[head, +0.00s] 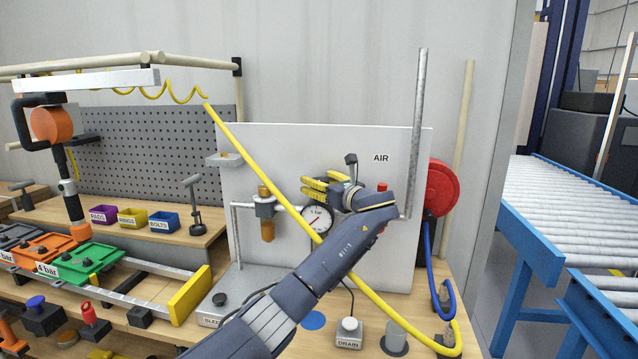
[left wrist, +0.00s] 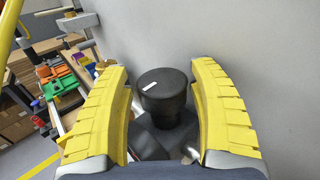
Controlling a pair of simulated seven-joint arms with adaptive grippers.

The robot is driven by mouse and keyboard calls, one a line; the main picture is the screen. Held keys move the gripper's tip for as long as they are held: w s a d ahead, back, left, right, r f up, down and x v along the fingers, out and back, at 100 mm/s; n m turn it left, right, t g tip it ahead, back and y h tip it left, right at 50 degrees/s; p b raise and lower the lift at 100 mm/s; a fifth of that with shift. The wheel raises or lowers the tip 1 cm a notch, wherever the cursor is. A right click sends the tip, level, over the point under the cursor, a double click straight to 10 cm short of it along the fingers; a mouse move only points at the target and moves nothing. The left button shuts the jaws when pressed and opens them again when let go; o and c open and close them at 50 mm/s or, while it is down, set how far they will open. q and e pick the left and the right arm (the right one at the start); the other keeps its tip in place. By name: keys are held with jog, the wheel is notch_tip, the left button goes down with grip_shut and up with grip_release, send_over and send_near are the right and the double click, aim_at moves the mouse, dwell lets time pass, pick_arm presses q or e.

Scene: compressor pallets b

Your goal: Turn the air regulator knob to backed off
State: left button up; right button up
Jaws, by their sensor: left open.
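The air regulator knob (left wrist: 163,92) is black and round, with a short white mark on its top, and it shows in the left wrist view. My left gripper (left wrist: 159,75) is open, with one yellow finger on each side of the knob and visible gaps between. In the head view the left gripper (head: 318,186) is in front of the white AIR panel (head: 375,259), just above the pressure gauge (head: 316,220). I cannot make out the knob in the head view, where the gripper covers that part of the panel. My right gripper is not in view.
A yellow air hose (head: 264,167) runs diagonally by my left forearm. A brass-coloured filter (head: 266,229) hangs left of the gauge. A red hose reel (head: 441,188) is at the panel's right edge. A DRAIN button (head: 349,327) and a grey post (head: 395,338) stand below.

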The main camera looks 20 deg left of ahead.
pick_arm(q)
jog(key=shift+w+t+h, duration=0.1)
jog(key=shift+t+h, duration=0.2)
jog(key=shift+t, duration=0.1)
jog(key=m+t+h, duration=0.4)
jog(key=shift+m+h, duration=0.3)
jog(key=shift+h, duration=0.1)
jog(key=v, duration=1.7)
jog(key=shift+s, duration=0.2)
jog(key=shift+d, duration=0.1)
